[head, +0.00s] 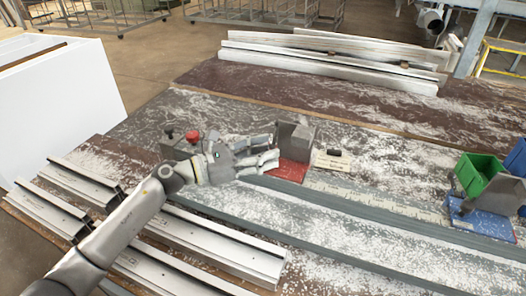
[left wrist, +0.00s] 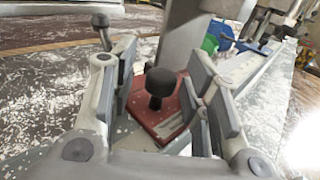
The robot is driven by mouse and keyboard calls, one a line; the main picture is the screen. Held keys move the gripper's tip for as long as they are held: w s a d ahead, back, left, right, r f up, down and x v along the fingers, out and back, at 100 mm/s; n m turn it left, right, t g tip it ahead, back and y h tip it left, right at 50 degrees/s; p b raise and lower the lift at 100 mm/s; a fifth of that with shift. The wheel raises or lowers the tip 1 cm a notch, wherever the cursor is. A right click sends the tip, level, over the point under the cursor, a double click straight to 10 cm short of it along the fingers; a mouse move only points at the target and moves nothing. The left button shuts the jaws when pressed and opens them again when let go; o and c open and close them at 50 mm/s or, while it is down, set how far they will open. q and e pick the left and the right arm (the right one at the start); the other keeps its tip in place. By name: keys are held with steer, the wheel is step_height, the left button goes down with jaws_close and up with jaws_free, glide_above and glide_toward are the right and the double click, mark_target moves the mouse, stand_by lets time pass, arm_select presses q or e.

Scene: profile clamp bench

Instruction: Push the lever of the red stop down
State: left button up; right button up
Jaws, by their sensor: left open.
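The red stop (head: 287,170) is a red base plate with a grey upright block (head: 293,138) on it, on the chip-strewn bench. In the left wrist view the red plate (left wrist: 148,116) lies beyond my fingers. A black knob on a short dark stem (left wrist: 160,82) stands over the plate, between my open fingers in the picture; contact cannot be told. My left gripper (head: 272,150) is open beside the stop, on its left, with its fingers pointing right. The gripper hides the knob in the head view. My right gripper is not in view.
A box with a red button (head: 193,136) is behind my left wrist. A small label plate (head: 330,163) lies right of the red stop.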

arm_select(q)
steer(key=v, duration=1.2)
